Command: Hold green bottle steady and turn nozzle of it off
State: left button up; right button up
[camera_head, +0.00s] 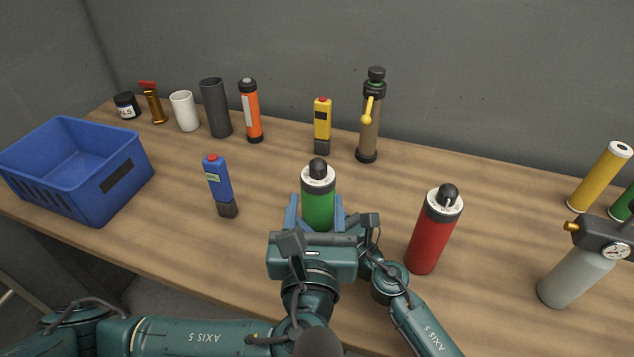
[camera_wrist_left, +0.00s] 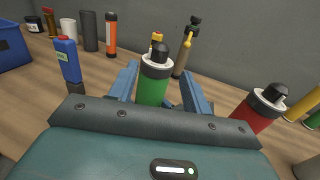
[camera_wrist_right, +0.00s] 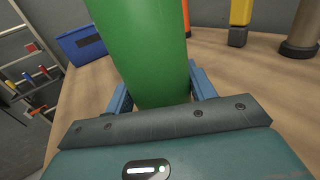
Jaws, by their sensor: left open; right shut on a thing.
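The green bottle (camera_head: 317,205) stands upright on the table. It has a white collar with dark markings and a black nozzle (camera_head: 318,169) on top, which also shows in the left wrist view (camera_wrist_left: 157,53). My left gripper (camera_head: 316,214) is open, its blue fingers on either side of the bottle below the collar. The bottle body shows between them in the left wrist view (camera_wrist_left: 153,92). My right gripper (camera_wrist_right: 163,92) is shut on the green bottle's body (camera_wrist_right: 145,50). In the head view the right gripper is mostly hidden beneath the left one.
A red bottle (camera_head: 432,238) with a similar black top stands close on the right. A blue device (camera_head: 218,186) stands on the left, near a blue crate (camera_head: 108,205). Behind are a yellow device (camera_head: 322,122) and a brown cylinder (camera_head: 368,135). A grey gauge bottle (camera_head: 575,277) stands far right.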

pick_arm(q)
jog(key=shift+s, duration=1.2)
pick_arm(e)
jog(key=o, duration=1.2)
jog(key=shift+o, duration=0.2)
